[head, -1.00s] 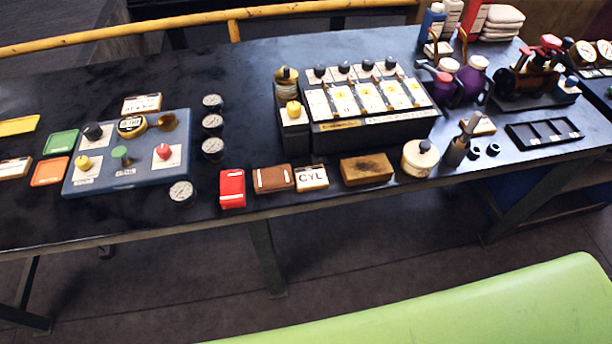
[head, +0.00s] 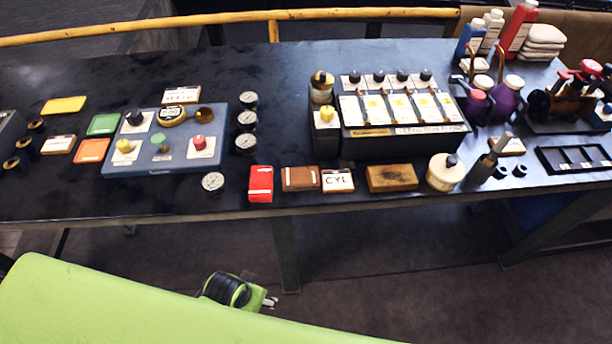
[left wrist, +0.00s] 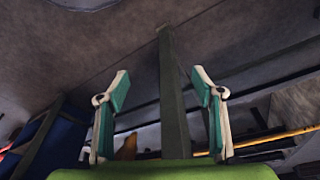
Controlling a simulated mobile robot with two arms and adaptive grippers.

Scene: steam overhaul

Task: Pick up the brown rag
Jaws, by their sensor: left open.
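The brown rag (head: 301,178) lies folded near the table's front edge, between a red folded cloth (head: 260,183) and a white card marked CYL (head: 338,180). Nothing holds it. My left gripper (head: 270,302) shows in the head view below and in front of the table edge, partly hidden by a green arm link. It is apart from the rag. In the left wrist view its two fingers (left wrist: 160,88) are spread with nothing between them; a table leg stands beyond. My right gripper is not in view.
A wooden block (head: 392,178) and a round lidded pot (head: 445,172) stand right of the card. A gauge (head: 213,182) lies left of the red cloth. Behind are a blue control panel (head: 165,150) and a black switch box (head: 400,140). The table's front edge (head: 240,213) lies between gripper and rag.

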